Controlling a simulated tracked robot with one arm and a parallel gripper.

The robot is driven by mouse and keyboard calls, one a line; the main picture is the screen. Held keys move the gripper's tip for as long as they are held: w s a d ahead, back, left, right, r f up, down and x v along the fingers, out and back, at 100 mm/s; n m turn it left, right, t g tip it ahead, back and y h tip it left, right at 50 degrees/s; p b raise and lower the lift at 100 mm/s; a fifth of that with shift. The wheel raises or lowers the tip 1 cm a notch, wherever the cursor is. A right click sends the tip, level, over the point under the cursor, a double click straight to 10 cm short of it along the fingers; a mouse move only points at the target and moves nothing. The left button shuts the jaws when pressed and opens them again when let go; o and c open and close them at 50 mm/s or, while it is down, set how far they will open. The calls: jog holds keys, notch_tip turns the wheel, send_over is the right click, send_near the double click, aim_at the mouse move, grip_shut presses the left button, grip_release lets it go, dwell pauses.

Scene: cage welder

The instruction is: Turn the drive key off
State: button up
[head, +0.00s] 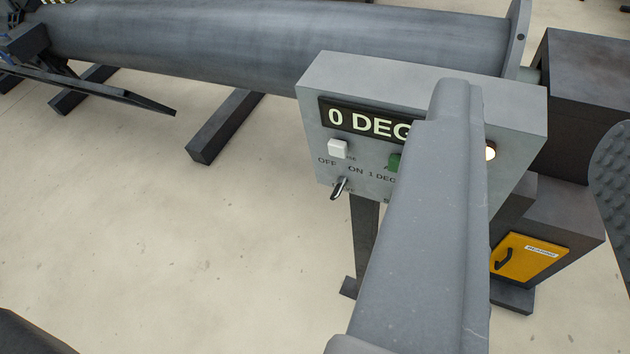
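The drive key (339,188) is a small metal key low on the left of the grey control box's (400,75) front. OFF is printed to its upper left and ON to its upper right. The key slants, its upper end leaning right toward ON. The label behind it is partly covered. A large grey part of my arm or gripper (425,215) rises in front of the box, right of the key and apart from it in the picture. It hides much of the panel. No pair of fingertips can be made out, and nothing visibly grips the key.
The display (350,118) reads "0 DEG", partly covered. A white button (338,148), a green control (394,161) and a lit lamp (490,153) are on the panel. A large pipe (270,45) lies behind. A yellow panel (528,258) is at right.

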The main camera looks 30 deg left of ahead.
aim_at(334, 198)
jog(key=w+a+f+m+y, duration=0.1)
jog(key=w+a+f+m, duration=0.1)
jog(key=w+a+f, duration=0.7)
jog(key=w+a+f+m+y, duration=0.1)
jog(key=w+a+f, duration=0.4)
jog(key=f, duration=0.7)
jog(key=s+a+f+m+t+h+p, duration=0.1)
jog(key=s+a+f+m+h, duration=0.1)
jog(key=f, duration=0.9)
jog(key=s+a+f+m+t+h+p, duration=0.1)
jog(key=s+a+f+t, duration=0.1)
jog(key=f, duration=1)
jog(key=shift+w+d+p, duration=0.2)
jog(key=shift+w+p, duration=0.35)
jog(key=shift+w, duration=6.25)
grip_shut()
